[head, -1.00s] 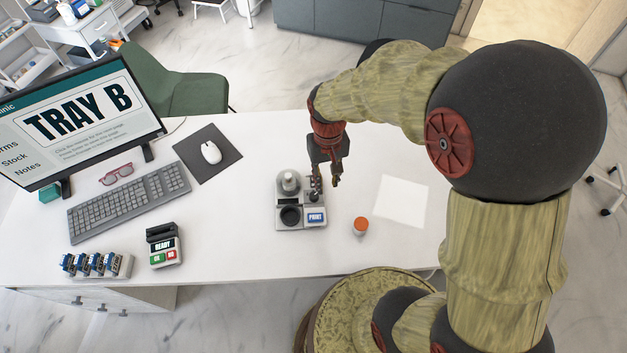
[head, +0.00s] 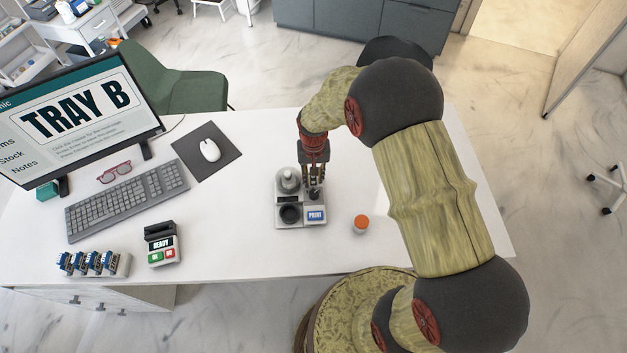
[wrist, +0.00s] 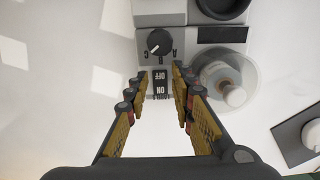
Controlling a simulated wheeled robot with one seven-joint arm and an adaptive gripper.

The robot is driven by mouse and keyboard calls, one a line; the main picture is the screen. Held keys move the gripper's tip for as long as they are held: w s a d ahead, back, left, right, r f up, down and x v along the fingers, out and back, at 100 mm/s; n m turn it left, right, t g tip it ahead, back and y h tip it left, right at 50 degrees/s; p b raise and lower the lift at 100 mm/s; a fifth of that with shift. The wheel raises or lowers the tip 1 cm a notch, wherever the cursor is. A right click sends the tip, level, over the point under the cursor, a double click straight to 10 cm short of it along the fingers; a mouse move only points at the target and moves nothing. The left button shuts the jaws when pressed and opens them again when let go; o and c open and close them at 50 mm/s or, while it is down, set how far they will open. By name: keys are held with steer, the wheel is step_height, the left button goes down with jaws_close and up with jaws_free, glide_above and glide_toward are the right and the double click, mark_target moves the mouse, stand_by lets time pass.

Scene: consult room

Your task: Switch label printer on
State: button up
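The label printer (head: 287,222), a light grey unit with a blue PRINT button (head: 316,216), stands on the white desk. In the wrist view, its rocker switch (wrist: 160,84) is marked OFF and ON, beside a black knob (wrist: 159,43) lettered A, B, C. I cannot tell which side of the switch is pressed. My gripper (head: 315,188) points down over the printer's right rear part. In the wrist view, my gripper (wrist: 161,84) is open and empty, its fingertips on either side of the switch. Whether they touch the printer is unclear.
A card terminal (head: 162,245), keyboard (head: 128,200) and mouse (head: 210,151) lie to the left. Desk between terminal and printer is clear.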

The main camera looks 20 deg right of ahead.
steer(key=shift+f, duration=0.75)
steer(key=shift+c, duration=0.2)
jaws_close()
